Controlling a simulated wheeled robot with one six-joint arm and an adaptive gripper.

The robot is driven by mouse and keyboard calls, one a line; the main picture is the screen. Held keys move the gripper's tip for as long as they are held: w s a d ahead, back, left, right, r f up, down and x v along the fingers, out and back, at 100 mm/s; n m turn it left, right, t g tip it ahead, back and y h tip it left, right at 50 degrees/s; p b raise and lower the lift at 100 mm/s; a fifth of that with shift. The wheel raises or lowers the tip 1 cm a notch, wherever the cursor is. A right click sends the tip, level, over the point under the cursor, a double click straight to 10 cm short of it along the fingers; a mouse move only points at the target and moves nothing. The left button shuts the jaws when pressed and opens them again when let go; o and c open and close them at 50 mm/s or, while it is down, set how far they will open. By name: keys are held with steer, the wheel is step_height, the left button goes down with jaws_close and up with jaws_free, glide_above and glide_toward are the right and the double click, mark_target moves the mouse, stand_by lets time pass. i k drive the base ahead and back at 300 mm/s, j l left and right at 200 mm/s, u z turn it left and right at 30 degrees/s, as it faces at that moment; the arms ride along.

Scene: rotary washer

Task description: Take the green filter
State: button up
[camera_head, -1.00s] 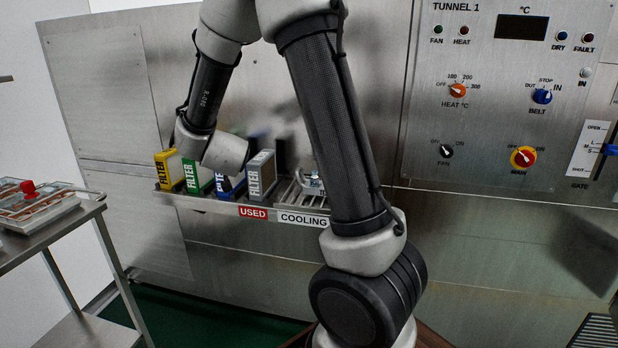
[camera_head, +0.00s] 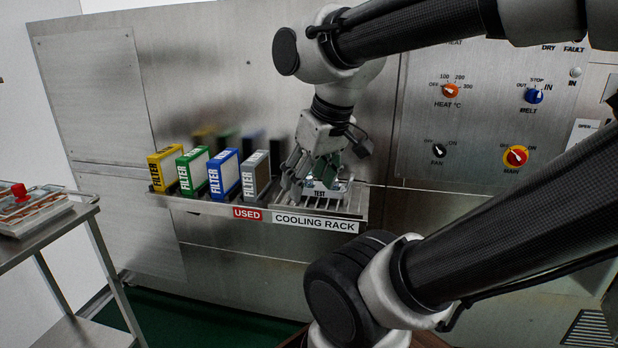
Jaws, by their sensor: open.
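The green filter (camera_head: 192,172) stands upright on the ledge of the machine, between the yellow filter (camera_head: 164,170) and the blue filter (camera_head: 224,174). It has a white front-edge label reading FILTER. My gripper (camera_head: 312,182) is to the right of the filters, pointing down over the cooling rack (camera_head: 345,207). Its fingers are open, around or beside a small item labelled TEST (camera_head: 320,193) on the rack; I cannot tell whether they touch it. The gripper is well apart from the green filter.
A grey filter (camera_head: 256,176) stands between the blue filter and the rack. A red USED label (camera_head: 247,213) is on the ledge front. A steel cart (camera_head: 60,232) with a tray stands at left. The control panel (camera_head: 490,120) is at right.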

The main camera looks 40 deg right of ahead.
mark_target(191, 167)
steer(key=j+z, duration=0.2)
steer(key=z, duration=0.6)
steer(key=j+z, duration=0.4)
steer(key=j, duration=0.2)
steer(key=j+z, duration=0.35)
steer(key=j, duration=0.3)
steer(key=k+j, duration=0.1)
steer(key=j, duration=0.35)
steer(key=j+z, duration=0.1)
steer(key=j, duration=0.3)
steer(key=k+j, duration=0.15)
steer(key=j, duration=0.3)
steer(key=i, duration=0.45)
